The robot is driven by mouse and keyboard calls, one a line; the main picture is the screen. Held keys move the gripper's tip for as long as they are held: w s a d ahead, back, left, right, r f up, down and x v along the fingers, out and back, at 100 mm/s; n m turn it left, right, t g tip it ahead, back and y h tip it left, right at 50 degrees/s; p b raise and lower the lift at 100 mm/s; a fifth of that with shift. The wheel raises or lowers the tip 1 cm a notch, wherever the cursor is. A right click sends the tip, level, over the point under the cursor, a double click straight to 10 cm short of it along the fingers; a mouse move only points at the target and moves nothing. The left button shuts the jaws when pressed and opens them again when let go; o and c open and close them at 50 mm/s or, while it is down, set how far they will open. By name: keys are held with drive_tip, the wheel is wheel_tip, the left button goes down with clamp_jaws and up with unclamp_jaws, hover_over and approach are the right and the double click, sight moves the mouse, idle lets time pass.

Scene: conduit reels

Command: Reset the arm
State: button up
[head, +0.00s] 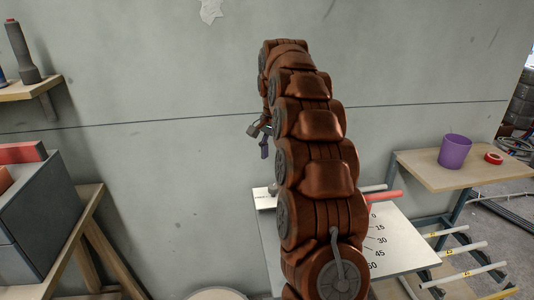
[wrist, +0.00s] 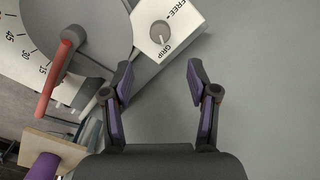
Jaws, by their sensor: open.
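My arm rises through the middle of the head view. My gripper (head: 262,138) shows at its far end, partly hidden by the arm's own links. In the wrist view my gripper (wrist: 160,85) is open, with its two purple-padded fingers apart and nothing between them. Past the left finger is a white panel with a round knob (wrist: 160,32) and the words FREE and GRIP. To its left is a grey disc with a red-handled lever (wrist: 58,70) over a printed angle scale. In the head view the red handle (head: 384,196) shows right of my arm.
A wooden table with a purple cup (head: 454,151) and a red tape roll (head: 493,158) stands at right. White rods (head: 462,257) lie on a rack below. A grey box (head: 35,215) sits on a bench at left. A shelf (head: 30,88) hangs on the wall behind.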

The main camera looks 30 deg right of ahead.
drive_tip(key=s+a+f+n+g, duration=0.15)
drive_tip(key=s+a+n, duration=0.55)
drive_tip(key=s+a, duration=0.9)
drive_tip(key=s+a+f+n+g, duration=0.1)
drive_tip(key=s+a+f+n, duration=0.15)
drive_tip(key=s, duration=0.45)
drive_tip(key=s+a+f+n, duration=0.2)
drive_tip(key=s+a+f, duration=0.1)
drive_tip(key=s, duration=0.5)
drive_tip(key=s+a+f+n+g, duration=0.1)
drive_tip(key=s+a+f+n, duration=0.15)
drive_tip(key=s, duration=0.45)
wheel_tip(320, 180, up, 18)
drive_tip(key=t+p, duration=0.1)
drive_tip(key=p, duration=1.6)
drive_tip(key=shift+a+f+t, duration=0.15)
drive_tip(key=shift+t, duration=0.2)
